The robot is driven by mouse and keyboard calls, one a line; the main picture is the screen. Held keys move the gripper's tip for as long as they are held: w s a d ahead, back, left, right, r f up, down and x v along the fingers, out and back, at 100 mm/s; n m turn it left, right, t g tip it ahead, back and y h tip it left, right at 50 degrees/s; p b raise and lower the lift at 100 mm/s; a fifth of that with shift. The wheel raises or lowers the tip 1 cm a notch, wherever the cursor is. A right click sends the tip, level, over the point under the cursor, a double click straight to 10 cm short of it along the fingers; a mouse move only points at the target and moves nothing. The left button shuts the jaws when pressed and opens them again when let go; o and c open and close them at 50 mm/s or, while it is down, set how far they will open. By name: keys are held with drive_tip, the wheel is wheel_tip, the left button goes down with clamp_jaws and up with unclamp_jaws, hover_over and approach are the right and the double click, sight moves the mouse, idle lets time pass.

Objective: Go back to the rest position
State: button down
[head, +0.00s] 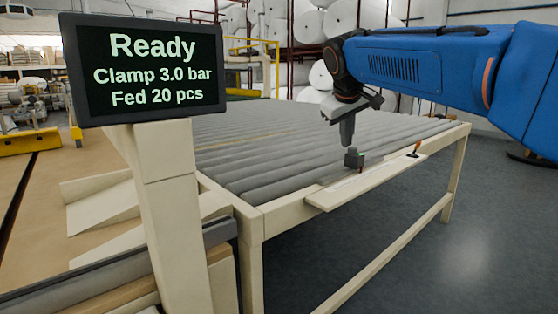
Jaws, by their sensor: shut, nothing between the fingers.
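My gripper (347,132) hangs from the end of my blue arm, pointing down. It is shut and empty, above the near side of the roller table (255,214). The block stands on a cream ledge (335,196) along the table's side. A small orange-and-black lever (415,150) stands farther right on the same ledge.
A screen (150,68) on a cream post at left reads "Ready, Clamp 3.0 bar, Fed 20 pcs". White rolls (340,18) are stacked on racks behind. A yellow rail (250,42) stands beyond the table. The grey floor (470,240) at right is clear.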

drive_tip(key=s+d+f+m+y, duration=0.1)
drive_tip(key=s+d+f+m, duration=0.1)
drive_tip(key=s+f, duration=1.3)
drive_tip(key=s+d+f+m+g+y, duration=0.1)
drive_tip(key=s+f, duration=1.4)
drive_tip(key=s, duration=0.5)
drive_tip(key=shift+s+d+f+m+y, duration=0.2)
drive_tip(key=shift+d+m+y, duration=0.1)
drive_tip(key=shift+d+m, duration=0.1)
drive_tip(key=shift+a+g, duration=0.1)
drive_tip(key=shift+g, duration=0.2)
